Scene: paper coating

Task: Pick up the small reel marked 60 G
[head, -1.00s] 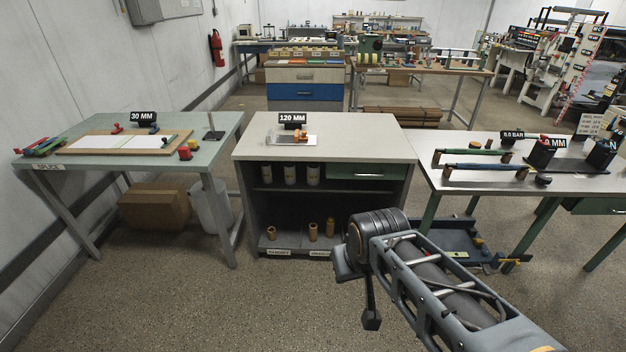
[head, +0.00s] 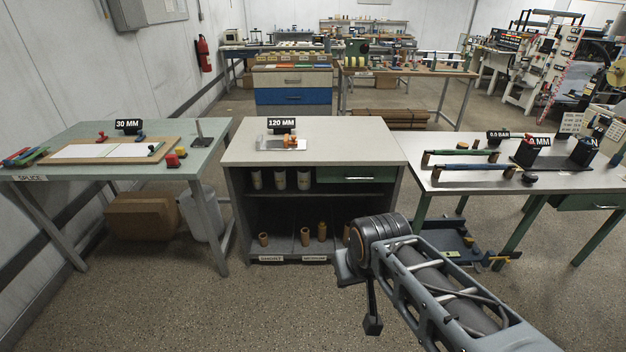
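I cannot make out any reel marked 60 G. Small yellow-green rolls (head: 360,62) stand on a far wooden-topped bench (head: 425,72), too small for any marking to be read. My arm reaches in from the lower right, with its dark joint in front of the near cabinet's right side. A dark end piece that seems to be my gripper (head: 373,324) hangs below that joint, over bare floor and far from the rolls. Its fingers cannot be made out, and I see nothing held.
A green splice table (head: 95,135) stands left, a grey-topped cabinet (head: 350,140) with cores and cans in the middle, and a table (head: 450,185) with rollers right. A blue-and-white drawer unit (head: 292,78) stands behind. Speckled floor (head: 190,305) in front is clear.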

